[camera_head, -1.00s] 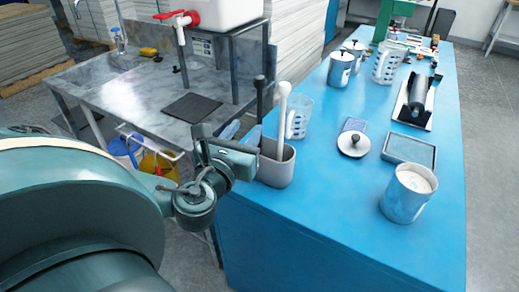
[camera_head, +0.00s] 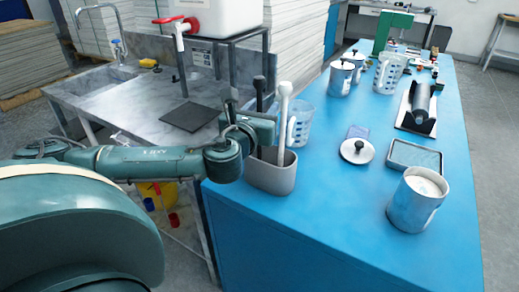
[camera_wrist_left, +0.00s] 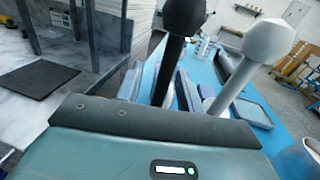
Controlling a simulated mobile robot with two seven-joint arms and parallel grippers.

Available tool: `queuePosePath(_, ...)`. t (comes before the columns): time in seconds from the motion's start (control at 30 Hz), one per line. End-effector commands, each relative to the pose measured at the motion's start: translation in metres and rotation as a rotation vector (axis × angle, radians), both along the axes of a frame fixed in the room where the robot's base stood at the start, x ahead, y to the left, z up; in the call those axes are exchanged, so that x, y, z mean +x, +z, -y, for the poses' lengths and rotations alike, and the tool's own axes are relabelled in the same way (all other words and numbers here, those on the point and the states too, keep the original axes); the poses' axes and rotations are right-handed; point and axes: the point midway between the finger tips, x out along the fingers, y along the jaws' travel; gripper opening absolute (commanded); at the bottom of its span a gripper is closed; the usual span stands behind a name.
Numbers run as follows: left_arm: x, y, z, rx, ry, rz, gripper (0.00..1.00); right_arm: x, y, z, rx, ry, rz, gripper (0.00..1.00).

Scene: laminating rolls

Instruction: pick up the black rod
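The black rod (camera_head: 259,92) stands upright with a dark knob on top in a grey oval holder (camera_head: 271,175) at the blue table's left edge. A white rod (camera_head: 284,108) stands to its right in the same holder. My left gripper (camera_head: 243,122) is beside the black rod, at its left, and overlaps its lower part in the head view. In the left wrist view the black rod (camera_wrist_left: 172,65) rises just beyond the gripper's dark front bar, with the white rod (camera_wrist_left: 245,68) to the right. My right gripper is not in view.
A clear measuring jug (camera_head: 301,124) stands close behind the rods. A metal pot (camera_head: 416,202), a tray (camera_head: 415,156) and a round lid (camera_head: 357,151) are farther right. A sink counter (camera_head: 120,95) with a dark mat (camera_head: 191,113) lies left. The blue table's front is clear.

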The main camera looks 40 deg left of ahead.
Motion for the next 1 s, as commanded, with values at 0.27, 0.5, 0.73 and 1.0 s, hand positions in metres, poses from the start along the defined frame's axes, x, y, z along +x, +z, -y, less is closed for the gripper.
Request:
queuePosePath(0.27,0.0038,-0.0007,-0.0012,0.000,0.000,-0.001,0.37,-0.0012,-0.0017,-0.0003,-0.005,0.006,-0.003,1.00)
queuePosePath(0.5,0.0036,-0.0006,-0.0012,0.000,0.000,-0.001,0.17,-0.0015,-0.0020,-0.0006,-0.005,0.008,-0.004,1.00)
queuePosePath(0.73,0.0035,-0.0006,-0.0012,0.000,0.000,-0.001,0.00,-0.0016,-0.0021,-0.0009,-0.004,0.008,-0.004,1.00)
queuePosePath(1.0,0.0035,-0.0006,-0.0012,0.000,0.000,-0.001,0.00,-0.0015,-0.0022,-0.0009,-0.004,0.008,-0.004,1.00)
